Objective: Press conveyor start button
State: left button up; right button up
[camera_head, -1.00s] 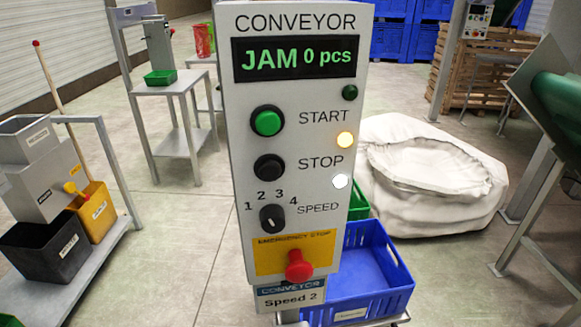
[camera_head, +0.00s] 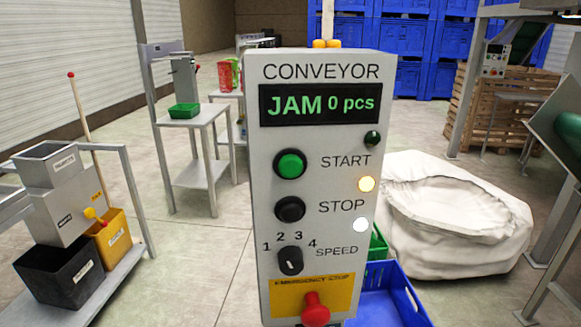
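The conveyor control panel (camera_head: 345,190) stands upright in the middle of the view, facing me. Its green start button (camera_head: 290,165) sits at the upper left of the panel, beside the word START. The black stop button (camera_head: 290,209) is below it, then the speed knob (camera_head: 290,261), and the red emergency stop (camera_head: 316,309) at the bottom. The display (camera_head: 320,104) reads "JAM 0 pcs". The amber lamp (camera_head: 367,184) and the white lamp (camera_head: 361,225) are lit; the green lamp (camera_head: 373,138) looks dark. Neither of my grippers is in view.
A blue crate (camera_head: 395,297) is low behind the panel. A large white sack (camera_head: 455,215) stands to the right. A cart with a black bin (camera_head: 58,272) and a yellow bin (camera_head: 112,240) is at left. A metal table (camera_head: 205,122) stands behind. Floor between cart and panel is clear.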

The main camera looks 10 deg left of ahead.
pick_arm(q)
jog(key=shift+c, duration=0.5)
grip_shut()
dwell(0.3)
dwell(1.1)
